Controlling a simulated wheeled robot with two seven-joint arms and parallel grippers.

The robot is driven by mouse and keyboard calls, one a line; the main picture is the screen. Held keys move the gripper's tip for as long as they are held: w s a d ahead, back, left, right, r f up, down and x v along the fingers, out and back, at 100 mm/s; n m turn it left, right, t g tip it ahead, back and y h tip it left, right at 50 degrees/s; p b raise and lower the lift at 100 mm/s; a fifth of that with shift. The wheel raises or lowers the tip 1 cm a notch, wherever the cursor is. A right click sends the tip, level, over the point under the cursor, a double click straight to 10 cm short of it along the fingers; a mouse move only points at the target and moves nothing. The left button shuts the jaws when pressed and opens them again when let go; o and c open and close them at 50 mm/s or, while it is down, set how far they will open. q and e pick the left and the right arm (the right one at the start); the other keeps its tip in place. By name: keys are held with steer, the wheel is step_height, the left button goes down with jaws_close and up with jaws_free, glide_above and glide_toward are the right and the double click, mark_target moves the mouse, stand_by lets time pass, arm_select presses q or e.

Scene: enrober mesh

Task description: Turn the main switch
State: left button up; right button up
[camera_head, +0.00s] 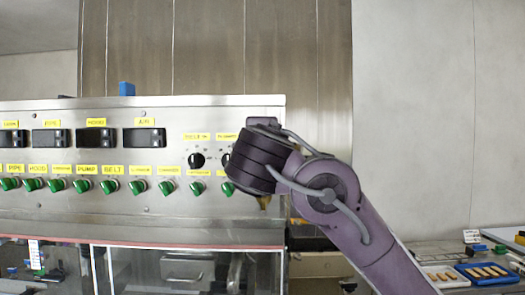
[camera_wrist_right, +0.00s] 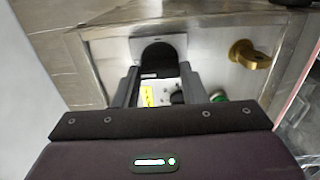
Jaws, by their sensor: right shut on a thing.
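The main switch (camera_wrist_right: 157,54) appears to be the black rounded part on a square grey plate in the right wrist view. The plate is on a metal face of the control cabinet (camera_head: 150,215). My right gripper (camera_wrist_right: 159,76) has one dark finger on each side of the switch and is shut on it. The exact contact is partly hidden by shadow and the fingers. In the head view, my right wrist covers the cabinet's right end and hides the fingers. My left gripper is in neither view.
A brass fitting (camera_wrist_right: 248,54) sticks out right of the plate. The cabinet front carries green knobs (camera_head: 137,187), black displays (camera_head: 144,137) and yellow labels (camera_head: 97,122). A blue tray (camera_head: 487,273) lies at the lower right. The wall on the right is bare.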

steer(key=shift+f, duration=0.1)
stand_by(0.4)
steer(key=o, duration=1)
steer(key=shift+a, duration=0.1)
steer(key=shift+s, duration=0.15)
steer(key=s+b, duration=0.3)
steer(key=s, duration=0.4)
steer(key=shift+s+b, duration=0.3)
